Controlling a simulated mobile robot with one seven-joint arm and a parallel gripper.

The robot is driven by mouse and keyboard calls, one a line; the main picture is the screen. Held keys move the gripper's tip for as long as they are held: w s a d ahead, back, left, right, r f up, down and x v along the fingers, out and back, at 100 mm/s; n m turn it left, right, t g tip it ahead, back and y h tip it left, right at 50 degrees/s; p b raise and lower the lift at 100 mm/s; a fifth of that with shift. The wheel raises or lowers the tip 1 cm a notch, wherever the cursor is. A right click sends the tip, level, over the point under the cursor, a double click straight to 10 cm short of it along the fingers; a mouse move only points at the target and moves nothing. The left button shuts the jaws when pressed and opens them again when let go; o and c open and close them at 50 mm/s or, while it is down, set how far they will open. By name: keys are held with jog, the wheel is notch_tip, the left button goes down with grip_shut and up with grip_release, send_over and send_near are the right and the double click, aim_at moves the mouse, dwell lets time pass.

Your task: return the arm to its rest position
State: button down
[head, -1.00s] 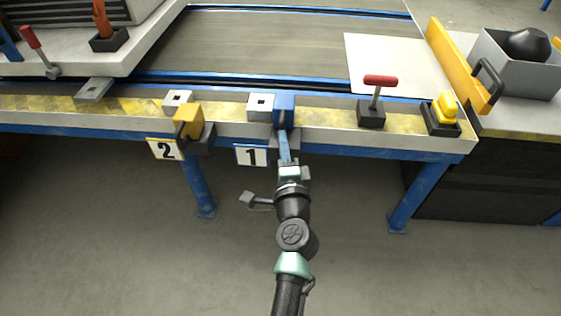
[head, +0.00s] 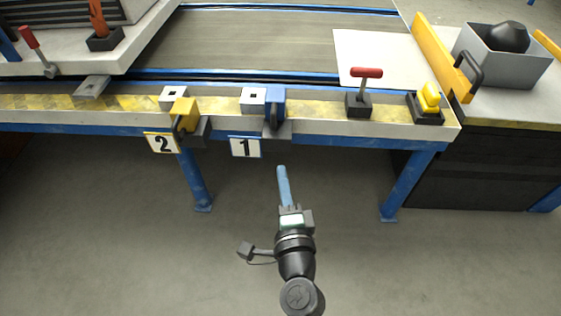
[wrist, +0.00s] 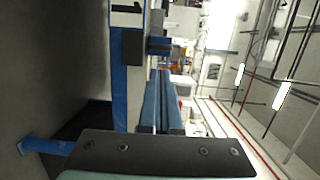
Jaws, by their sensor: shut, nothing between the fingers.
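My gripper (head: 282,172) is in the lower middle of the head view, in front of the bench and apart from it. Its blue fingers are shut with nothing between them and point toward the bench edge. They also show in the wrist view (wrist: 160,100). Beyond the fingertips, the blue block (head: 275,108) sits at station 1 on the bench edge, above the "1" sign (head: 245,147). The same blue block seems to show in the wrist view (wrist: 159,46).
The bench edge (head: 330,127) runs across in front. A yellow block (head: 184,114) sits at station 2. A red-handled lever (head: 365,90) and a yellow button (head: 429,98) stand to the right. A bench leg (head: 405,185) reaches the floor. The floor (head: 120,250) around my arm is clear.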

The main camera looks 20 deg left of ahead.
jog(key=shift+s+d, duration=0.2)
jog(key=shift+s, duration=0.1)
dwell(0.4)
jog(key=w+d+r+n+t+p, duration=0.1)
jog(key=d+r+n+t+p, duration=0.3)
jog(key=r, duration=1.3)
jog(key=w+a+r+n+t, duration=0.15)
jog(key=r+n, duration=0.45)
jog(key=r, duration=1.1)
jog(key=s+d+r+n+t+h+p, duration=0.1)
jog(key=s+d+r+t+h, duration=0.2)
jog(key=r, duration=0.6)
jog(key=s+d+r+n+t+h+p, duration=0.1)
jog(key=s+d+r+h, duration=0.25)
jog(key=s+r, duration=0.4)
jog(key=s+d+r+t+h+p, duration=0.1)
jog(key=s+d+r+t+h, duration=0.2)
jog(key=r, duration=0.7)
notch_tip(320, 180, up, 36)
jog(key=w+y+p, duration=0.1)
jog(key=w+p, duration=0.1)
jog(key=p, duration=3.5)
jog(key=shift+d+n+g, duration=0.2)
jog(key=shift+n+g, duration=0.1)
jog(key=shift+g, duration=0.05)
jog(key=shift+a+f+y, duration=0.1)
jog(key=shift+y, duration=0.15)
